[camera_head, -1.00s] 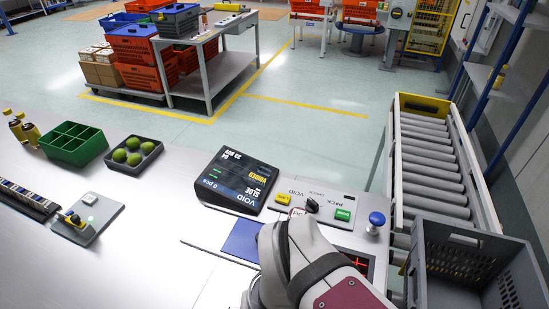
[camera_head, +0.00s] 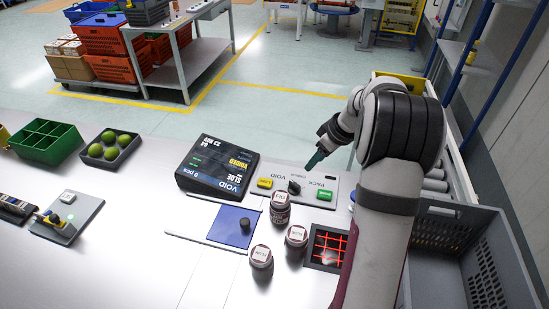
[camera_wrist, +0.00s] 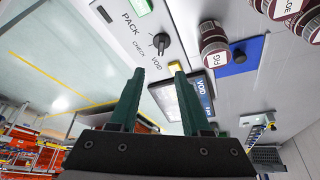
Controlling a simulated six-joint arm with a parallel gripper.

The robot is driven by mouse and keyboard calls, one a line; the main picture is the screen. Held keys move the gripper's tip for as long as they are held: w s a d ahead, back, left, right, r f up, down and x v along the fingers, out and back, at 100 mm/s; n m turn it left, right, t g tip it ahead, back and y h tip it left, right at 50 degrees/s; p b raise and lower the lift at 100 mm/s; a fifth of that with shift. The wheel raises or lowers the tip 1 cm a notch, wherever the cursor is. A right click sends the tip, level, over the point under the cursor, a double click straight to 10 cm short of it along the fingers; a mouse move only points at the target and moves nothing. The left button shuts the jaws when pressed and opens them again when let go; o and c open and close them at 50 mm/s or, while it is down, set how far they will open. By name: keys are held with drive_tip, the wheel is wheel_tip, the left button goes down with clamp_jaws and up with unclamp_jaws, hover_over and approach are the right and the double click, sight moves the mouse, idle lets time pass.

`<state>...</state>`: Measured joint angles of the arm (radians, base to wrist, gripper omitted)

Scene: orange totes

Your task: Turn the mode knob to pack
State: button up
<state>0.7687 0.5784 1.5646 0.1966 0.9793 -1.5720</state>
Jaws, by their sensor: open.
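The mode knob (camera_head: 293,187) is a black knob on a light grey panel (camera_head: 262,200) marked VOID, CHECK and PACK. In the wrist view the knob (camera_wrist: 161,42) stands above the gap between my fingers, and its white pointer line is too small to read surely. My gripper (camera_head: 316,160) hangs just behind and to the right of the knob in the head view, apart from it. In the wrist view my gripper (camera_wrist: 157,75) shows two green fingers spread wide with nothing between them.
A yellow button (camera_head: 265,183) and a green button (camera_head: 324,195) flank the knob. Several jars, one of them a lidded jar (camera_head: 280,206), stand in front of the panel. A display (camera_head: 218,166) reading VOID is at left. A grey crate (camera_head: 440,212) is at right.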

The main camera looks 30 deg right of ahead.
sight(296, 184)
drive_tip(key=x, duration=1.5)
drive_tip(key=shift+a, duration=0.15)
clamp_jaws()
